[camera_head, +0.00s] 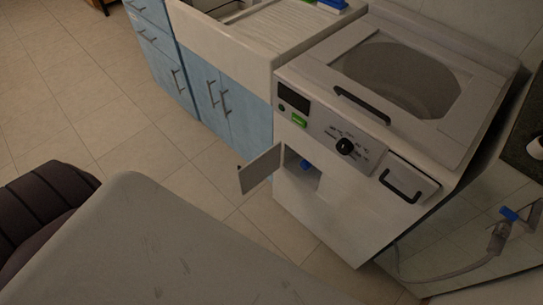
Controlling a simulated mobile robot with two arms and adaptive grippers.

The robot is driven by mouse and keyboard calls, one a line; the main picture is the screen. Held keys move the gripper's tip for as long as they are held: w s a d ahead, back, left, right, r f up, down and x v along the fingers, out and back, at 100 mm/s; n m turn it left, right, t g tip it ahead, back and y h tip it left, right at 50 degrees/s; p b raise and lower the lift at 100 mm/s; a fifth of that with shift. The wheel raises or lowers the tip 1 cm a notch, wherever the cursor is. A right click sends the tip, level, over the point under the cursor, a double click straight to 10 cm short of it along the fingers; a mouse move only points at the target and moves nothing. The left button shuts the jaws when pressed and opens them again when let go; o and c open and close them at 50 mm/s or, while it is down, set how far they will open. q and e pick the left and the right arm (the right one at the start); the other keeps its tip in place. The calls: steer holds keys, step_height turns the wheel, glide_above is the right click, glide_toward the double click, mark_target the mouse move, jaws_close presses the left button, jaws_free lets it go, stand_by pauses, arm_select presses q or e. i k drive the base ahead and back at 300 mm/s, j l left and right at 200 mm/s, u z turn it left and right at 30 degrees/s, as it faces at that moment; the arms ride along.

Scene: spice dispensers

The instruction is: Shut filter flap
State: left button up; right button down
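The filter flap (260,170) is a small pale panel on the front of the white washing machine (335,207). It stands open, swung out to the left of its opening. Inside the opening (318,180) a blue filter cap (306,165) shows. Neither of my grippers is in view, and nothing is seen touching the flap.
The machine has a knob (346,146), a green button (299,121) and a drawer with a black handle (403,186). Blue cabinets (215,98) under a sink unit stand to its left. A grey hose with a blue end (510,213) is at the right. Tiled floor before the cabinets is clear.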

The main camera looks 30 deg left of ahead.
mark_target(256, 172)
steer(key=j+z, duration=0.5)
steer(key=z, duration=0.15)
steer(key=j+z, duration=0.45)
steer(key=j, duration=0.3)
steer(key=k+j, duration=0.15)
steer(key=j, duration=0.2)
steer(key=k+j+z, duration=0.15)
steer(key=j, duration=0.6)
steer(key=k+j+z, duration=0.15)
steer(key=j, duration=0.25)
steer(key=k+j+z, duration=0.1)
steer(key=j, duration=0.25)
